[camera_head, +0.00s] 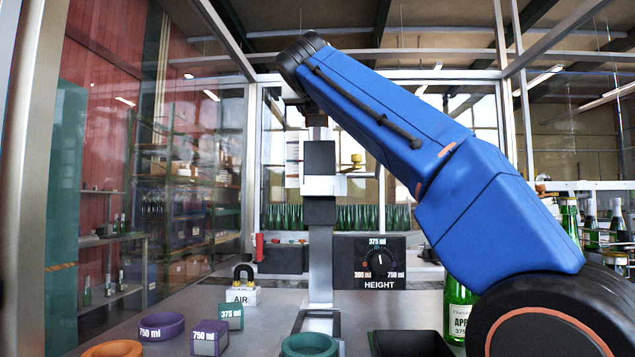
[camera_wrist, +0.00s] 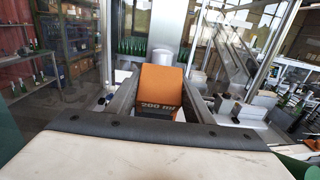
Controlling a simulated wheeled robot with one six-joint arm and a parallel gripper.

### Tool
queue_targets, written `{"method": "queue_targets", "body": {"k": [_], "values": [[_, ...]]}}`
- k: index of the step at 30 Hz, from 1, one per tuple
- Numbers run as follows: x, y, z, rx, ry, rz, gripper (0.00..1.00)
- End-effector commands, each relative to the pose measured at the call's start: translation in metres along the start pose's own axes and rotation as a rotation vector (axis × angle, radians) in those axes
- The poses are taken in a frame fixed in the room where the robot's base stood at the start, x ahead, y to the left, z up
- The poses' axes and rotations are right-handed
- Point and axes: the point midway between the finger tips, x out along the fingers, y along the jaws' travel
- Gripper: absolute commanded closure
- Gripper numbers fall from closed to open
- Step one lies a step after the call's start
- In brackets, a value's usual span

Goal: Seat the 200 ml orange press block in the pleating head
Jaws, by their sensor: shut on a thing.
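The orange press block (camera_wrist: 160,86), marked "200 ml", sits between the two fingers of my gripper (camera_wrist: 162,104) in the wrist view. The gripper is shut on it. In the head view the block and the fingers cannot be made out; my blue arm reaches up and left to the top of the upright machine. That machine, apparently the pleating head (camera_head: 320,160), has a dark block on a grey column, with a brass knob at its right. A pale metal cylinder (camera_wrist: 161,57) stands just beyond the block in the wrist view. I cannot tell whether they touch.
A purple 750 ml block (camera_head: 209,339), teal 375 ml block (camera_head: 231,316), purple ring (camera_head: 162,327), orange ring (camera_head: 113,349) and teal ring (camera_head: 309,345) are on the bench. An AIR lockout (camera_head: 243,293), HEIGHT dial (camera_head: 380,262), black tray (camera_head: 410,343) and green bottle (camera_head: 460,312) are nearby.

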Motion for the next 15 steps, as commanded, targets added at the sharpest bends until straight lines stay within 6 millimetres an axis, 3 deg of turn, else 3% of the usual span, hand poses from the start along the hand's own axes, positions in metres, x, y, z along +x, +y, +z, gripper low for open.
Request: {"method": "queue_targets", "body": {"k": [7,15], "values": [[0.000,0.000,-0.007,0.000,0.000,0.000,0.82],[0.000,0.000,-0.043,-0.002,0.001,0.000,0.82]]}}
